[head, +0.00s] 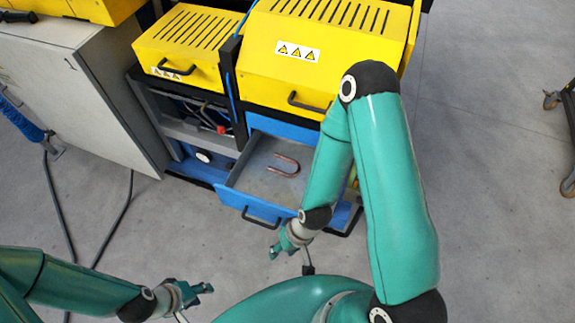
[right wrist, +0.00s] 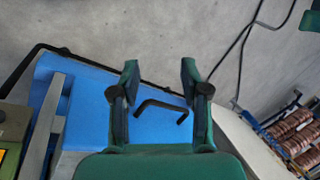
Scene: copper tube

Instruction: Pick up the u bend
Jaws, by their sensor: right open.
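The u bend (head: 284,168) is a small copper-coloured U-shaped tube. It lies on the grey floor of an open blue drawer (head: 232,196) in the head view. My right gripper (head: 275,252) is just in front of the drawer, below its black handle, apart from the u bend. In the right wrist view, the right gripper (right wrist: 160,76) has its two fingers spread and nothing between them. The blue drawer front and its handle (right wrist: 160,106) show beyond them; the u bend is not visible there. My left gripper (head: 203,288) is at the lower left, over the floor; its finger gap is unclear.
Yellow machine housings (head: 315,50) with handles stand above and behind the drawer. A grey cabinet (head: 80,85) stands at the left, with dark cables on the floor nearby. Copper coils (right wrist: 300,140) show at the right wrist view's right edge.

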